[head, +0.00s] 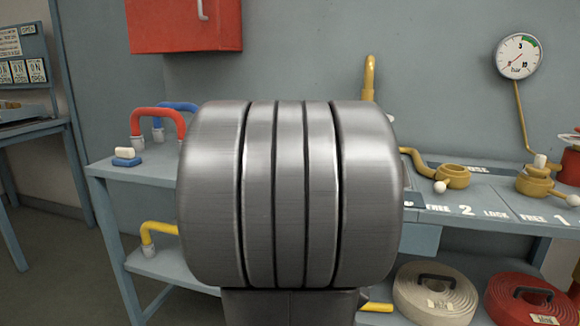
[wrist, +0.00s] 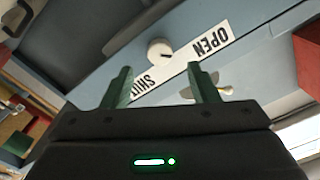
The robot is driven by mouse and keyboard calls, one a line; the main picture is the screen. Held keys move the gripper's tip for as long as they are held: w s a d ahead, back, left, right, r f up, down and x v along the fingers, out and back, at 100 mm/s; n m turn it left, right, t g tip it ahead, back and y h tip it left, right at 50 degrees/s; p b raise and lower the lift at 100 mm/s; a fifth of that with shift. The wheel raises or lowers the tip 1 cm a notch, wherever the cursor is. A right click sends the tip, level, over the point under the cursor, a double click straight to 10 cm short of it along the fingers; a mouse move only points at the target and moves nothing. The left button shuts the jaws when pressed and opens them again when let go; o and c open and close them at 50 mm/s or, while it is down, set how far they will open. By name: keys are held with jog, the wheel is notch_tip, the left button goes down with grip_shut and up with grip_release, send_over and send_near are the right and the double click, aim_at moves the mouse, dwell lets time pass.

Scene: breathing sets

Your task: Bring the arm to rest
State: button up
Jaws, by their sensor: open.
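My gripper (wrist: 160,72) shows in the wrist view with its two green fingers apart and nothing between them. Beyond the fingertips is a blue-grey panel with a white strip (wrist: 210,42) reading OPEN and SHUT, and a round white knob (wrist: 160,51). I cannot tell how far the fingers are from the panel. In the head view a big ribbed grey metal part of my own arm (head: 290,195) fills the middle and hides much of the bench. My gripper does not show in that view.
A grey-blue bench (head: 440,210) stands behind my arm, with brass valve fittings (head: 453,177) and a dial gauge (head: 518,56) on the right. Coiled hoses, one beige (head: 435,296) and one red (head: 525,300), lie below. A red box (head: 185,25) is on the wall.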

jog(key=x, duration=0.8)
jog(key=shift+w, duration=0.1)
jog(key=shift+r+n+p, duration=0.15)
jog(key=shift+n+p, duration=0.65)
jog(key=shift+p, duration=0.2)
jog(key=n+p, duration=0.6)
jog(key=p, duration=0.3)
jog(key=shift+n, duration=0.4)
